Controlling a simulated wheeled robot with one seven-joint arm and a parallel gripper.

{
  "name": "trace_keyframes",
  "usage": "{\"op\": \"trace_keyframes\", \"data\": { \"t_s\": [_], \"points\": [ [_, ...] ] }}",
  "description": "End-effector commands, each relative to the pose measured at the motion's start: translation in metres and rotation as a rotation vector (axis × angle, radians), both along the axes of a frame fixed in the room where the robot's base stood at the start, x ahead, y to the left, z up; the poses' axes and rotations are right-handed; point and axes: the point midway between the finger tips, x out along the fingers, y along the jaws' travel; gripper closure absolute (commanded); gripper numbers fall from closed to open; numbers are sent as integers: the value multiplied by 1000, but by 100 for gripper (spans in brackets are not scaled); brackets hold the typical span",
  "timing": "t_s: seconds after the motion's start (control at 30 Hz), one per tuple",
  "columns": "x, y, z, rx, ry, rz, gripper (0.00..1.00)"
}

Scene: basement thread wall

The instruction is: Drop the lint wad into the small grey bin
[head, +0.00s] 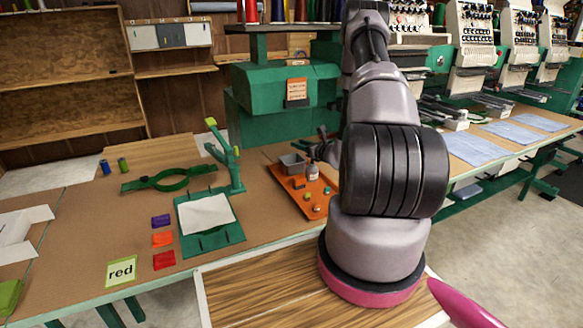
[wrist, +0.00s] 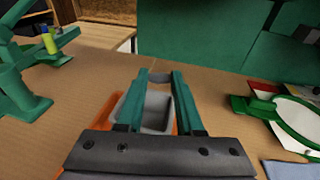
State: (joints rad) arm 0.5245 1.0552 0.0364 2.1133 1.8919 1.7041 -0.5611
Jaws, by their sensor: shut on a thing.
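The small grey bin (head: 292,163) stands upright at the far end of the orange tray (head: 323,191) on the workbench. My gripper (head: 318,150) is just right of the bin in the head view, partly hidden behind my arm. In the wrist view, my gripper's two green fingers (wrist: 161,78) are shut on a small grey lump, the lint wad (wrist: 160,76), at their tips. The grey bin (wrist: 157,112) shows between and below the fingers; its right side is hidden. I cannot tell the height of the wad above the bin.
A small bottle (head: 312,172) and several small bits lie on the tray. A green post stand (head: 228,160) and a green frame with white cloth (head: 208,216) are to the left. The green machine (head: 280,95) rises behind. Hooped work (wrist: 297,120) lies at right in the wrist view.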

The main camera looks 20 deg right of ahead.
Motion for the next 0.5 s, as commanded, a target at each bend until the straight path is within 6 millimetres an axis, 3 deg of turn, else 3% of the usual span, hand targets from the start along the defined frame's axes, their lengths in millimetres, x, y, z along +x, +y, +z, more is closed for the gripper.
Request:
{"op": "trace_keyframes", "data": {
  "t_s": [0.3,0.33,0.4,0.5],
  "points": [
    [0,0,-2,0,0,0,100],
    [0,0,-2,0,0,0,53],
    [0,0,-2,0,0,0,29],
    [0,0,-2,0,0,0,29]
  ]
}}
